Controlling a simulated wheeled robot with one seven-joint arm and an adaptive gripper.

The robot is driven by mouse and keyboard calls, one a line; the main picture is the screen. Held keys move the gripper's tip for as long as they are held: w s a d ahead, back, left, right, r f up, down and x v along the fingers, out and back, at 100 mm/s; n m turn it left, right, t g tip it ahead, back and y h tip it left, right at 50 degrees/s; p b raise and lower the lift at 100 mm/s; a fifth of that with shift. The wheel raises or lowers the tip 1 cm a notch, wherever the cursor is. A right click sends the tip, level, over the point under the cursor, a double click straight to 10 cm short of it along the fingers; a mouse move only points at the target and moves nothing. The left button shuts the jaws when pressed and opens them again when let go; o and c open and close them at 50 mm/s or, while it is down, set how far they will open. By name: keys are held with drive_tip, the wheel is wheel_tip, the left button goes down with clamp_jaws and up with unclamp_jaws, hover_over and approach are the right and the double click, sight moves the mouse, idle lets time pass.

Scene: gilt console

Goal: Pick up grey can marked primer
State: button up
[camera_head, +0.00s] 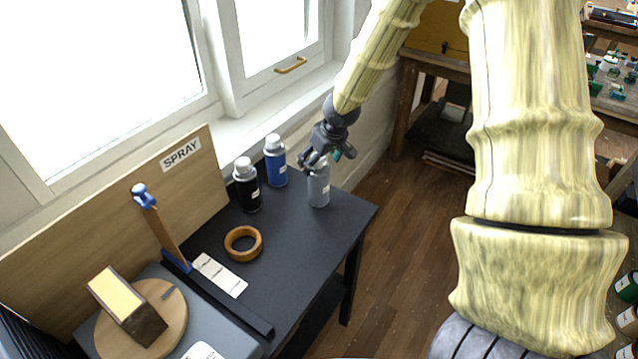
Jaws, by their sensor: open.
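A grey can (319,188) stands upright near the right end of the dark table (300,240). It carries a small pale label too small to read. My gripper (320,162) is open and sits right at the top of the grey can, its fingers covering the can's upper end. I cannot tell whether the fingers touch it. A blue can (275,163) with a white cap stands to the left of it, and a black can (246,188) with a white cap stands further left.
A board marked SPRAY (120,215) leans behind. A window sill (250,118) runs behind the table. Bare table lies in front of the grey can.

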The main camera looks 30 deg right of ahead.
drive_tip(key=shift+w+a+f, duration=0.15)
drive_tip(key=shift+a+f, duration=0.05)
drive_tip(key=shift+f, duration=0.5)
drive_tip(key=shift+p+x, duration=0.3)
drive_tip(key=shift+x, duration=0.8)
drive_tip(key=c, duration=1.5)
clamp_jaws()
drive_tip(key=shift+r, duration=0.15)
